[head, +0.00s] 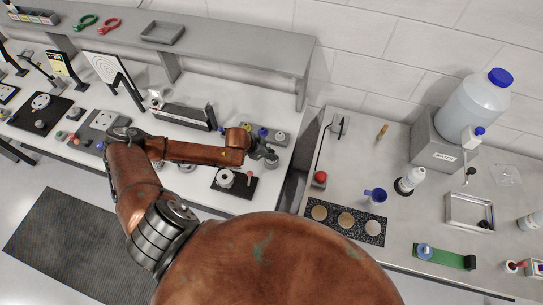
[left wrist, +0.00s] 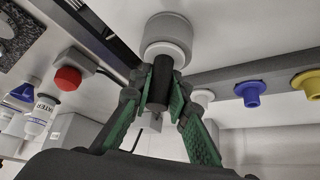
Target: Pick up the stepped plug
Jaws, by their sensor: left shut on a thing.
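The stepped plug (left wrist: 167,38) shows in the left wrist view as a wide grey cylinder, a narrower white ring and a slim dark stem. My left gripper (left wrist: 161,88) is shut on the dark stem, with its green-padded fingers on either side. The wide grey part lies beyond the fingertips. In the head view my left gripper (head: 269,158) is at the right end of the white left-hand bench; I cannot clearly make out the plug there. My right gripper is not in view.
A rail with a blue knob (left wrist: 251,92) and a yellow knob (left wrist: 305,84) is close by. A red ball-shaped knob (head: 320,177) stands on the right-hand bench. A black plate (head: 237,192) with a round grey part lies just left below the gripper. A grey shelf (head: 240,52) runs behind.

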